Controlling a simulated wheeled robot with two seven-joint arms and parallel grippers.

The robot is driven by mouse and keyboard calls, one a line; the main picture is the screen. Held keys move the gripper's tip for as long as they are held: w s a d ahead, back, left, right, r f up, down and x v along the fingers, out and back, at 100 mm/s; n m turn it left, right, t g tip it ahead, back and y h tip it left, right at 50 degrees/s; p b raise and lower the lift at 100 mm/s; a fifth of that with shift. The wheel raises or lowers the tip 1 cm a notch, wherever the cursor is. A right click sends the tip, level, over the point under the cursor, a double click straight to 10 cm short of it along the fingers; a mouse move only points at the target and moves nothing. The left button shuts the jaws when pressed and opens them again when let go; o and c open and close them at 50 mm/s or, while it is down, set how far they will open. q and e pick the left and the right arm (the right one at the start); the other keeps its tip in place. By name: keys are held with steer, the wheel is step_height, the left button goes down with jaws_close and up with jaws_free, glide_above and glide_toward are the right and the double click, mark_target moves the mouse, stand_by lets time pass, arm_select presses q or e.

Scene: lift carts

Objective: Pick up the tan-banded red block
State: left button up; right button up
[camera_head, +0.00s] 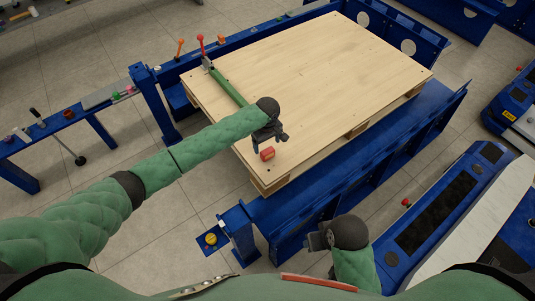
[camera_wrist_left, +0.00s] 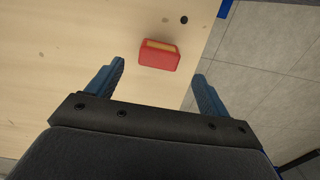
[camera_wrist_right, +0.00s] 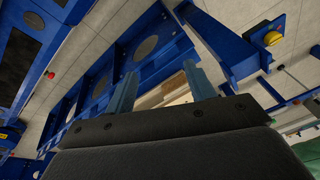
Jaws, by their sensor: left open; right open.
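The tan-banded red block (camera_head: 267,154) lies on the wooden pallet top (camera_head: 330,80) near its front left corner. In the left wrist view the red block (camera_wrist_left: 159,55) shows a tan band on its upper face and sits beyond the fingertips, between their lines. My left gripper (camera_head: 268,143) is open and empty, just above and behind the block, apart from it. Its two fingers also show in the left wrist view (camera_wrist_left: 158,70). My right gripper (camera_head: 318,238) is open and empty, low at the front, away from the pallet; it also shows in the right wrist view (camera_wrist_right: 160,75).
A blue lift frame (camera_head: 345,165) surrounds the pallet. Blue carts (camera_head: 450,200) stand at the right. Most of the pallet is bare.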

mark_target(267, 151)
arm_select(q)
step_height(267, 151, down, 5)
steer(key=shift+d+r+p, duration=0.15)
steer(key=shift+p, duration=0.4)
steer(key=shift+f, duration=0.5)
steer(key=c, duration=0.9)
steer(key=shift+c, duration=0.9)
arm_select(e)
steer(key=shift+s+d+r, duration=0.1)
steer(key=shift+d+r, duration=0.4)
steer(key=shift+d, duration=0.25)
arm_select(q)
steer(key=shift+r, duration=0.1)
